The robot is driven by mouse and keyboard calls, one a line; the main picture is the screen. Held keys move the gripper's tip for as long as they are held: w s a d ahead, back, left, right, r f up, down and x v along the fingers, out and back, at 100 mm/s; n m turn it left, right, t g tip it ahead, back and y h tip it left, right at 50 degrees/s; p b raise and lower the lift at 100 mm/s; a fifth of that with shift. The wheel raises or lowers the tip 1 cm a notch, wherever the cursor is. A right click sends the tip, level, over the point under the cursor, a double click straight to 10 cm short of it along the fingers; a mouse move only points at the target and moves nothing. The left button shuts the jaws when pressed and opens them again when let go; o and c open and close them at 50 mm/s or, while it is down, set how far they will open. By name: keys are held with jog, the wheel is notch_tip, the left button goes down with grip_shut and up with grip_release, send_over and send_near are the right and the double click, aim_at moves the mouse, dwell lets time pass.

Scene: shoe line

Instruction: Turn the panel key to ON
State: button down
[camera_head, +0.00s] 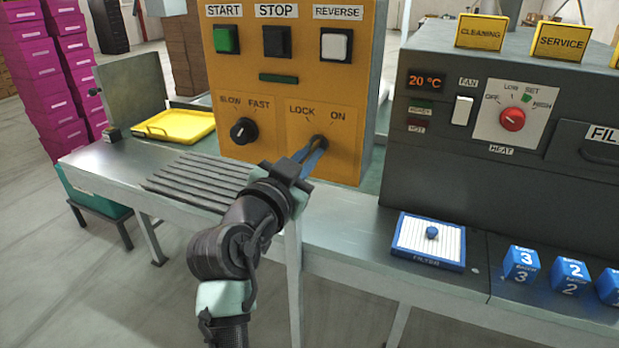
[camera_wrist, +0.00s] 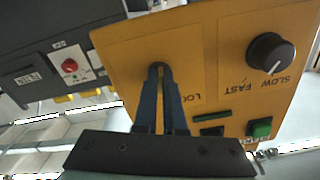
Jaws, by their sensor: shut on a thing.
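The orange panel (camera_head: 235,170) carries a key switch between the labels LOCK and ON. The panel key (camera_head: 320,141) is a small dark part at the switch, mostly covered by my fingertips. My gripper (camera_head: 314,149) reaches it from the lower left with its blue fingers shut on it. In the wrist view, the fingers (camera_wrist: 158,78) meet at the dark key (camera_wrist: 157,67) on the orange face, and the picture is upside down. The word ON is hidden there behind the fingers. I cannot tell which way the key points.
Above the key are START (camera_head: 226,40), STOP (camera_head: 277,43) and REVERSE (camera_head: 336,45) buttons; left of it is a SLOW/FAST knob (camera_head: 243,131). A dark heater box (camera_head: 420,180) stands right. A filter tray (camera_head: 429,256) and blue blocks (camera_head: 521,264) lie on the bench.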

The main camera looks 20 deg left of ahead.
jog(key=shift+a+m+b, duration=0.1)
jog(key=shift+m+b, duration=1.4)
jog(key=c, duration=1)
grip_release()
jog(key=s, duration=1.3)
jog(key=shift+a, duration=0.2)
jog(key=shift+r, duration=0.15)
